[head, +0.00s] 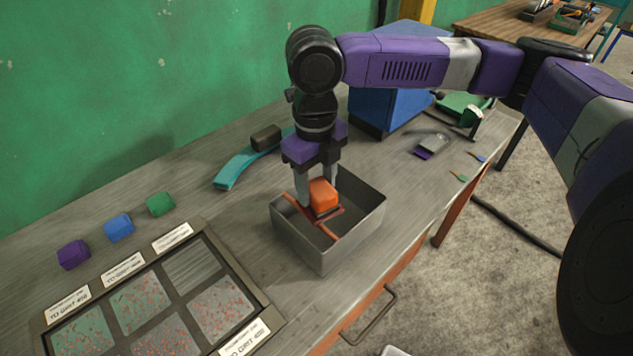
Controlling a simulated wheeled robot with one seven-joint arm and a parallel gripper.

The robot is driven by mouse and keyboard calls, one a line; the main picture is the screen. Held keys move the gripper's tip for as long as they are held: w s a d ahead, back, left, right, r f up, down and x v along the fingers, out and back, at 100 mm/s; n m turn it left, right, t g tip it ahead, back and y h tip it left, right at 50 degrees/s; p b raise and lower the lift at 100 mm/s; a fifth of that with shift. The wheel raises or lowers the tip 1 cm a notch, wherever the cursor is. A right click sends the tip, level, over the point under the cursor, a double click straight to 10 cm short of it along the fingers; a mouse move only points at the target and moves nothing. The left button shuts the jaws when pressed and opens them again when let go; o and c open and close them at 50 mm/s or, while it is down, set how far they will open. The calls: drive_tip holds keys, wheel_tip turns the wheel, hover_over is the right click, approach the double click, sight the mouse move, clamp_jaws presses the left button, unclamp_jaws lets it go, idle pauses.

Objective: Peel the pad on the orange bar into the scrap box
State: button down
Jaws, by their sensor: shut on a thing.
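The grey metal scrap box (353,233) stands open on the bench. Thin orange-red bars (328,231) show at its mouth, one running toward the front wall and one at the left. My gripper (319,189) points down over the box, with its fingers shut on an orange block (323,194). The block is at about the height of the box's rim, close to the bars; I cannot tell if it touches them. A dark layer shows along the block's lower edge, but the underside and any pad there are mostly hidden.
Purple (73,254), blue (119,227) and green (160,203) blocks stand left, behind a labelled tray (255,285) of speckled sheets. A teal curved piece (237,170) with a dark block (266,138) lies behind the box. A blue case (375,109) stands further back.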

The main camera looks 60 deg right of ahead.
drive_tip(key=shift+w+d, duration=0.2)
drive_tip(key=shift+w, duration=0.1)
idle(0.4)
drive_tip(key=shift+f+b, duration=0.3)
drive_tip(key=shift+f, duration=0.35)
idle(0.4)
idle(0.3)
wheel_tip(320, 180, up, 9)
drive_tip(key=p, duration=0.7)
idle(0.7)
